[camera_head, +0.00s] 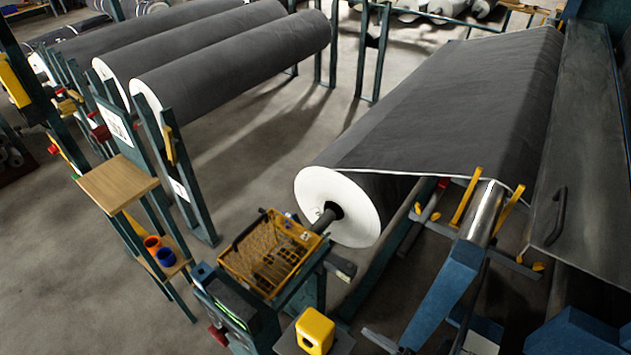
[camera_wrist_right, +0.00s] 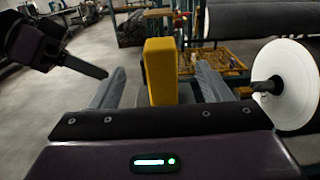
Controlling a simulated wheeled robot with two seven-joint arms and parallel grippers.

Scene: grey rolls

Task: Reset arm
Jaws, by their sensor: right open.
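My right gripper (camera_wrist_right: 160,85) is open in the right wrist view, its two grey fingers apart. A yellow block (camera_wrist_right: 160,62) shows between the fingers with gaps on both sides, and its lower end is hidden by the gripper body. A yellow block with a dark hole in one face also shows on a small grey plate at the bottom of the head view (camera_head: 315,330). A dark gripper, seemingly my left one (camera_wrist_right: 82,66), reaches in from the upper left of the wrist view. Only one finger is clear, so its opening is unclear. Neither gripper is recognisable in the head view.
A yellow wire basket (camera_head: 268,252) stands beside the white end of a big grey roll (camera_head: 340,205). More grey rolls (camera_head: 235,65) lie on racks at upper left. A wooden shelf (camera_head: 117,183) holds small cups below. Bare floor (camera_head: 60,280) lies at lower left.

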